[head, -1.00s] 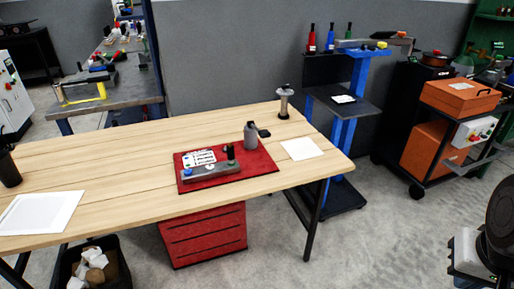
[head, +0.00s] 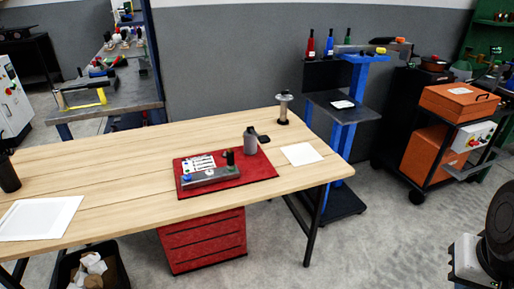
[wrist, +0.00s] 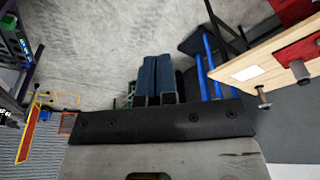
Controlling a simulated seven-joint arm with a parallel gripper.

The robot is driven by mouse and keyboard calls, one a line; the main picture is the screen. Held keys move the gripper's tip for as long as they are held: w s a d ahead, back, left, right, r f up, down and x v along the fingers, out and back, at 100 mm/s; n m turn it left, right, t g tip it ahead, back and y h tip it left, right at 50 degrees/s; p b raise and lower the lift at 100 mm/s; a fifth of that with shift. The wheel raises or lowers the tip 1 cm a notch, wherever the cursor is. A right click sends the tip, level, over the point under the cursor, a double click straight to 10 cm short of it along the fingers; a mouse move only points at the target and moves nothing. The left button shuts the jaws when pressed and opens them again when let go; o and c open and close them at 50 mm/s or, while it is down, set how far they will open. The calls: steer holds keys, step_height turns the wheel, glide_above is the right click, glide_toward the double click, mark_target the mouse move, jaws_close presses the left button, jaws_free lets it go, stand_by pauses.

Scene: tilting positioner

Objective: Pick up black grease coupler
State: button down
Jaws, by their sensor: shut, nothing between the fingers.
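A red mat (head: 262,168) lies on the wooden table in the head view. On it are a grey bar (head: 208,177) with small coloured pieces, a dark upright piece (head: 230,157) at the bar's right end, and a grey canister (head: 249,142) with a black part (head: 263,139) at its right side. I cannot tell which black piece is the grease coupler; it is too small to make out. My gripper (wrist: 156,58) shows in the wrist view with its two dark blue fingers together, empty, over the floor and well away from the table. The mat (wrist: 300,52) shows there at the right.
The wooden table (head: 110,165) also holds a white sheet (head: 302,153), a white tray (head: 40,217), a black cup (head: 8,172) and a grey post (head: 284,108). A blue stand (head: 346,130) and a cart with orange boxes (head: 459,100) stand to the right. Open floor lies between.

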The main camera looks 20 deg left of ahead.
steer(key=c, duration=1.8)
jaws_free()
steer(key=shift+c, duration=0.2)
steer(key=o, duration=1.1)
steer(key=shift+o, duration=0.2)
steer(key=shift+w, duration=0.1)
